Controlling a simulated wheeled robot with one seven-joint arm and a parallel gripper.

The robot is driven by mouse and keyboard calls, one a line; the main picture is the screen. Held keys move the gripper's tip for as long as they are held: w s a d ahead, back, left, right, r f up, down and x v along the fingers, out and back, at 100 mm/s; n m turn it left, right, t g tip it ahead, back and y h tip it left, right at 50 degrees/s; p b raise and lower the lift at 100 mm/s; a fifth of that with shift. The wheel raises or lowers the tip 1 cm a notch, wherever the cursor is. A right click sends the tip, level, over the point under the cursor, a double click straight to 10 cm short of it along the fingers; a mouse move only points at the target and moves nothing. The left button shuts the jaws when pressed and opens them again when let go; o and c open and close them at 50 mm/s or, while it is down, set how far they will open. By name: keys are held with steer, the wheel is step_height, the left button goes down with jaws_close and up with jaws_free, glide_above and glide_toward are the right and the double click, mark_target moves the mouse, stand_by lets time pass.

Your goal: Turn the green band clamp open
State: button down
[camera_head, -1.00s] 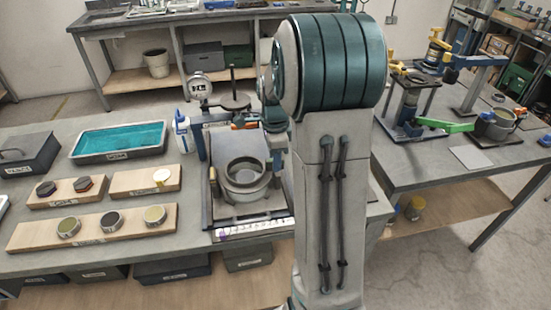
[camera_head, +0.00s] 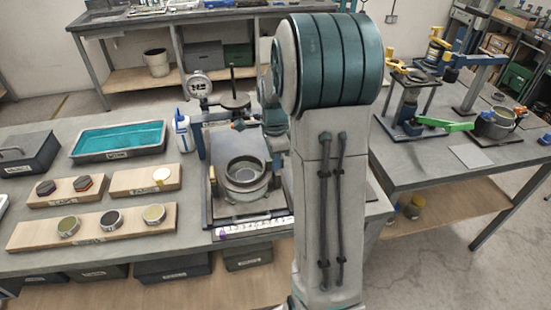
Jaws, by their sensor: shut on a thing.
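My arm stands in front of the near bench and hides part of it. My gripper (camera_head: 243,125) is small and partly hidden to the left of my arm, above a round grey pot (camera_head: 245,173) in a dark fixture (camera_head: 218,206). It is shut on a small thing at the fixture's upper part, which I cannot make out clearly. I cannot pick out a green band clamp on this fixture. A bright green lever (camera_head: 446,124) sticks out beside a dark pot (camera_head: 496,123) on the right bench, far from my gripper.
A white bottle (camera_head: 182,133) and a dial gauge (camera_head: 199,84) stand left of the fixture. A teal-filled tray (camera_head: 119,141) and wooden boards with round pieces (camera_head: 95,228) lie further left. A yellow-and-blue fixture (camera_head: 410,90) stands on the right bench.

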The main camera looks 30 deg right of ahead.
steer(key=n+b, duration=0.1)
steer(key=n, duration=0.3)
steer(key=shift+s+n, duration=0.1)
steer(key=shift+n, duration=0.2)
steer(key=n, duration=0.4)
steer(key=shift+b, duration=0.3)
steer(key=n, duration=0.5)
steer(key=shift+s+d+b, duration=0.1)
steer(key=shift+b, duration=0.2)
steer(key=shift+n, duration=1.8)
steer(key=c, duration=1.4)
jaws_free()
step_height(320, 180, up, 14)
